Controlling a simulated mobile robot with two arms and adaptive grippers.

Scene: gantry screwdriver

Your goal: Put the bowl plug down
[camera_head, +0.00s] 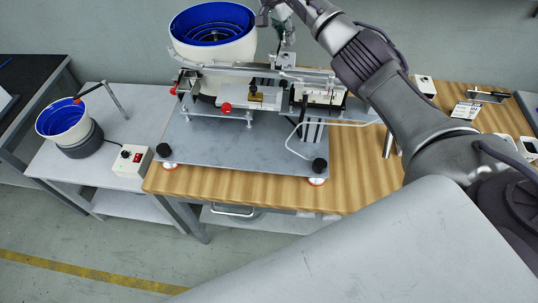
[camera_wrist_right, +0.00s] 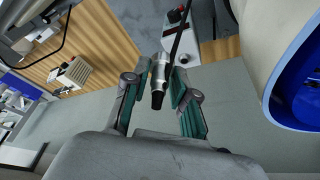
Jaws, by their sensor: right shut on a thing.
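The bowl plug (camera_wrist_right: 161,75) is a silver cylinder with a black tip, and a black cable runs from it towards the top of the right wrist view. My right gripper (camera_wrist_right: 160,88) is shut on it, with the teal-padded fingers on either side. The plug hangs in the air with bare floor behind it. In the head view my right gripper (camera_head: 266,14) is at the top edge, just right of the large blue-lined bowl (camera_head: 180,45); the plug cannot be made out there. My left gripper is not in view.
The large bowl's white wall (camera_wrist_right: 262,40) is close on the right in the wrist view. A feeder machine on a grey plate (camera_head: 235,160) stands on the wooden table (camera_head: 355,170). A smaller blue bowl (camera_head: 62,117) and a control box (camera_head: 131,160) are on the left side table.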

